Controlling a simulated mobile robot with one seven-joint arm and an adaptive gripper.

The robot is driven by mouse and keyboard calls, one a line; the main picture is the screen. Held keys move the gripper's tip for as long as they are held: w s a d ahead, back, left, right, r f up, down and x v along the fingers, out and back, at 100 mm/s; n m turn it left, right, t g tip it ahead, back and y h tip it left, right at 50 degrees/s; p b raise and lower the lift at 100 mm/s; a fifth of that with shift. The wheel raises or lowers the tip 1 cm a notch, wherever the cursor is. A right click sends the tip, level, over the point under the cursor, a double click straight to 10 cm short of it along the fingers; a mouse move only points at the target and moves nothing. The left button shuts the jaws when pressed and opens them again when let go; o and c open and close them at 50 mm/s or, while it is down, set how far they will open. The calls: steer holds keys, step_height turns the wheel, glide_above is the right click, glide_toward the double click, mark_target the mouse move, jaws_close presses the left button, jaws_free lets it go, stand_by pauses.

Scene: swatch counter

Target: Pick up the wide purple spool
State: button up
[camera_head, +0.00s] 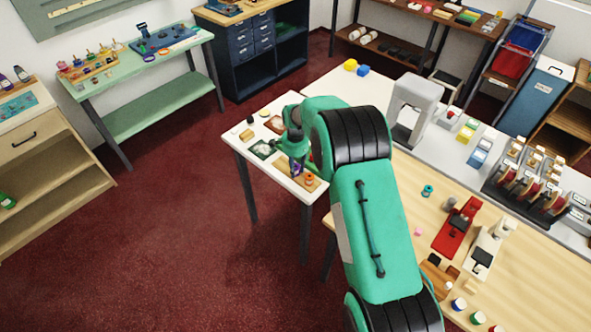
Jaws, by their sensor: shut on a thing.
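My green arm reaches down over a small white table (236,140), and my gripper (296,165) is low over its front right part. The gripper is shut on the purple spool (297,172), of which only a small purple patch shows between the fingers. The spool is at or just above a brown wooden board (316,186); I cannot tell if it touches. An orange spool (309,179) stands on the board just right of the gripper.
A long counter (480,215) on the right holds a red device (455,228), a pale machine (414,105) and several spools. Red floor lies open on the left.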

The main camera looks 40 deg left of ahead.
mark_target(296, 167)
steer(key=shift+r, duration=0.1)
steer(key=shift+r, duration=4.9)
